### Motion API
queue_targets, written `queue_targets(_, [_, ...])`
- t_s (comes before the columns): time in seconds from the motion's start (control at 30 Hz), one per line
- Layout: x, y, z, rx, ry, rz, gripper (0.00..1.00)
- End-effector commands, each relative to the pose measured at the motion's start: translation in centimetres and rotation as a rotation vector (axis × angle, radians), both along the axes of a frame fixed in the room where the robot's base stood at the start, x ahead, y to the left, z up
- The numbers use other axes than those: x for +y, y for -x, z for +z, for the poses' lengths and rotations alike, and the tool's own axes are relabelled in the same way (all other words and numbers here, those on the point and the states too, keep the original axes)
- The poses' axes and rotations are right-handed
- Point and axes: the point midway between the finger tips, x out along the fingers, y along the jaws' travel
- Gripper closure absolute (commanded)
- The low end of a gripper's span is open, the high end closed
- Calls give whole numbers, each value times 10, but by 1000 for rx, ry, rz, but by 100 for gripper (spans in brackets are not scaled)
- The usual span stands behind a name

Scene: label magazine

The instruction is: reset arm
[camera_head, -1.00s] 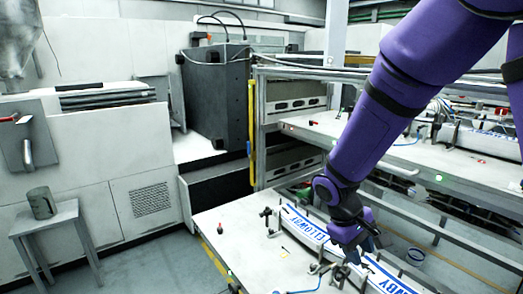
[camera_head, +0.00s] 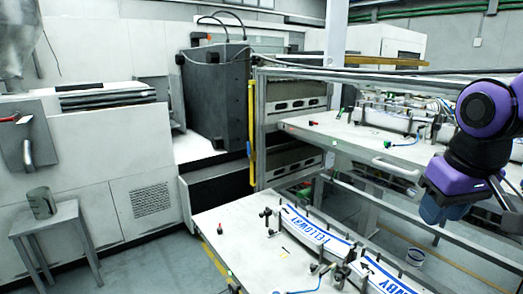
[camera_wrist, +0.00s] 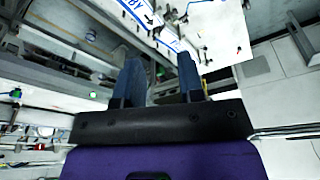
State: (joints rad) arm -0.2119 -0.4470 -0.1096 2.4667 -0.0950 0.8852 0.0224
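My purple arm is at the right side of the head view, with my gripper (camera_head: 447,207) pointing down in front of the upper table. In the wrist view the two dark blue fingers of my gripper (camera_wrist: 160,76) stand apart with nothing between them. Below and to the left in the head view, label strips with blue lettering (camera_head: 316,232) lie in a holder on the lower white table (camera_head: 235,235). My gripper is clear of them. Part of the lettered strip also shows at the top of the wrist view (camera_wrist: 142,12).
The upper white table (camera_head: 335,132) carries another label holder behind my arm. A metal frame with a rail (camera_head: 392,168) runs close to my gripper. A grey stool (camera_head: 62,225) with a metal cup (camera_head: 41,203) stands at the left. The floor between is free.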

Motion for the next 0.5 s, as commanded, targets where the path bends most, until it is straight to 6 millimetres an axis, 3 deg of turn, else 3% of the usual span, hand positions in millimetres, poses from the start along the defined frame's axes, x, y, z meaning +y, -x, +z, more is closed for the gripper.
queue_targets(0.3, [-10,50,34,-162,-44,-94,64])
queue_targets(0.5, [-10,67,41,-215,-49,-125,64])
